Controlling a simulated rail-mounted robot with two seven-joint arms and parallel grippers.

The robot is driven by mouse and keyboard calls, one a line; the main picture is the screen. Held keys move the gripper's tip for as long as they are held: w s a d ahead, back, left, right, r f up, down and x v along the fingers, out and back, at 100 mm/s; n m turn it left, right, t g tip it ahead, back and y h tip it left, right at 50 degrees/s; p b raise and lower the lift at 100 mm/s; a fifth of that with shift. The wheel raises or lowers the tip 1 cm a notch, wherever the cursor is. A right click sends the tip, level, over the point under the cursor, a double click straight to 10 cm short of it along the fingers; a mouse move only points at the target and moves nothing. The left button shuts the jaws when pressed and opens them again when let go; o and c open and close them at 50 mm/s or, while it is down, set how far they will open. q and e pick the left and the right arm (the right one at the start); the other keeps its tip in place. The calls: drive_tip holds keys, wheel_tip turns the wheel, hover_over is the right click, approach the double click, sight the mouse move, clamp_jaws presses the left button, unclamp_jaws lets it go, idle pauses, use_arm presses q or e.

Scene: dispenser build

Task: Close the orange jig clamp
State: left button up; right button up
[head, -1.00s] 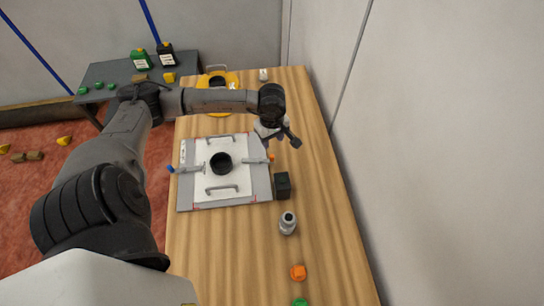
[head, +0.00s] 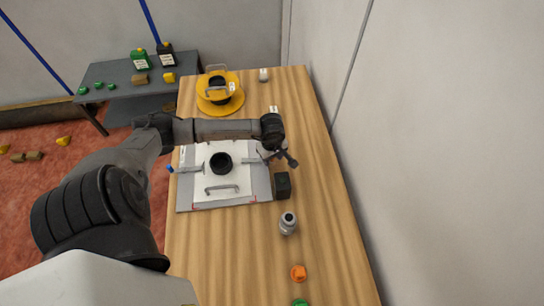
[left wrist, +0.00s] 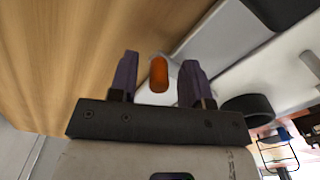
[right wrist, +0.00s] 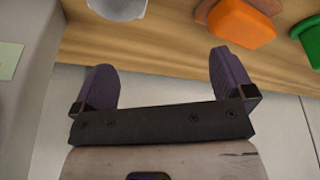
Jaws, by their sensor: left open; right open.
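The jig is a white plate on a grey base (head: 182,200), with a black ring (head: 221,163) at its centre. A blue clamp tip (head: 170,169) shows at its left edge. The orange jig clamp (left wrist: 158,74) shows in the left wrist view as a rounded orange tip on a pale part. My left gripper (left wrist: 159,62) is open, with a finger on each side of the orange tip and gaps showing. In the head view, my left gripper (head: 284,157) hides the clamp at the jig's right edge. My right gripper (right wrist: 162,62) is open and empty, seen only in its wrist view.
A black block (head: 283,186) stands just right of the jig, with a silver bottle (head: 288,223) nearer. A yellow disc (head: 232,104) sits behind the jig. A wall runs along the right.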

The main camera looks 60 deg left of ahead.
use_arm(q)
clamp_jaws()
use_arm(e)
drive_tip(key=shift+a, duration=0.15)
use_arm(q)
drive_tip(key=shift+w+a+n+b, duration=0.15)
drive_tip(key=shift+a+n+b, duration=0.15)
drive_tip(key=shift+n, duration=0.3)
use_arm(e)
drive_tip(key=shift+f, duration=0.3)
use_arm(q)
drive_tip(key=shift+a+n, duration=0.1)
drive_tip(key=shift+n, duration=0.5)
use_arm(e)
drive_tip(key=shift+d+f, duration=0.1)
drive_tip(key=shift+d, duration=0.1)
use_arm(q)
unclamp_jaws()
use_arm(e)
drive_tip(key=shift+a, duration=0.15)
use_arm(q)
wheel_tip(320, 180, up, 14)
drive_tip(key=shift+p, duration=0.3)
use_arm(e)
drive_tip(key=shift+r, duration=0.35)
use_arm(q)
drive_tip(key=shift+f, duration=0.1)
